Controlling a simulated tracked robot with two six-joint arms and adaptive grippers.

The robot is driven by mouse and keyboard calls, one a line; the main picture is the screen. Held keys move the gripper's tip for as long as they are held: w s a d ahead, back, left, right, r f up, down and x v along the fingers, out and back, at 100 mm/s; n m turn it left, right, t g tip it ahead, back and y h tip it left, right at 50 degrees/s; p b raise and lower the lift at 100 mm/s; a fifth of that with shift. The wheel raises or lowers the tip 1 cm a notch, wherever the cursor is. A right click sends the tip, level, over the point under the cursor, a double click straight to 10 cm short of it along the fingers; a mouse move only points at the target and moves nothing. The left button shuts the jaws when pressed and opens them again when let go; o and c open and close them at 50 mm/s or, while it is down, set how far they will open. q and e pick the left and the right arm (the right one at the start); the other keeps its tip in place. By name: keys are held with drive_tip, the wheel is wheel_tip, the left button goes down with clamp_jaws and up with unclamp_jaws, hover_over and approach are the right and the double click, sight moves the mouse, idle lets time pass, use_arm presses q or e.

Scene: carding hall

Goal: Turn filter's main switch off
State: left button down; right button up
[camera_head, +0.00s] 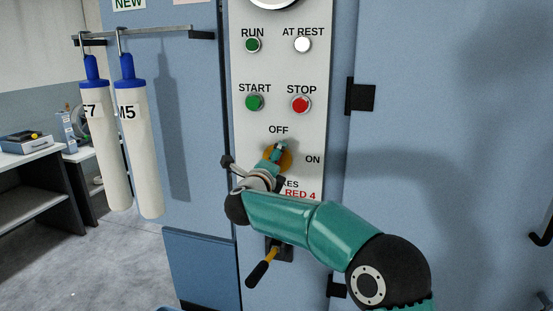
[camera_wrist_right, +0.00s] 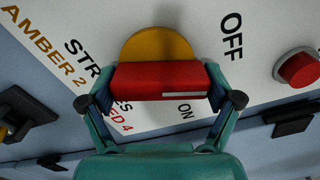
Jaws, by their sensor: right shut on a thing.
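The filter's main switch is on the white control panel (camera_head: 320,80), with OFF above it and ON to its right. Its yellow-orange disc (camera_head: 286,162) shows partly behind my right gripper (camera_head: 273,165). In the right wrist view, the switch's red handle (camera_wrist_right: 140,75) lies across the yellow disc (camera_wrist_right: 158,44), between the two fingers of my right gripper (camera_wrist_right: 160,88), which is shut on it. A white mark on the handle runs toward its right end, the side of the OFF label (camera_wrist_right: 232,36) and the red STOP button (camera_wrist_right: 298,69). My left gripper is out of view.
Above the switch are the green START button (camera_head: 254,102), the red STOP button (camera_head: 300,104) and two lamps. Two white filter tubes (camera_head: 105,150) with blue tops hang at left. My right arm covers some panel text.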

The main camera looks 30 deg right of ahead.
drive_tip(key=n+p, duration=0.1)
drive_tip(key=n, duration=0.2)
drive_tip(key=shift+w+a, duration=0.1)
drive_tip(key=shift+a, duration=0.05)
drive_tip(key=shift+f+n+p, duration=0.1)
drive_tip(key=shift+n+p, duration=0.25)
drive_tip(key=shift+n, duration=0.25)
drive_tip(key=shift+f, duration=0.1)
drive_tip(key=o, duration=0.9)
drive_tip(key=shift+w+a, duration=0.1)
drive_tip(key=shift+c, duration=0.2)
drive_tip(key=v, duration=1.1)
drive_tip(key=shift+s+a, duration=0.3)
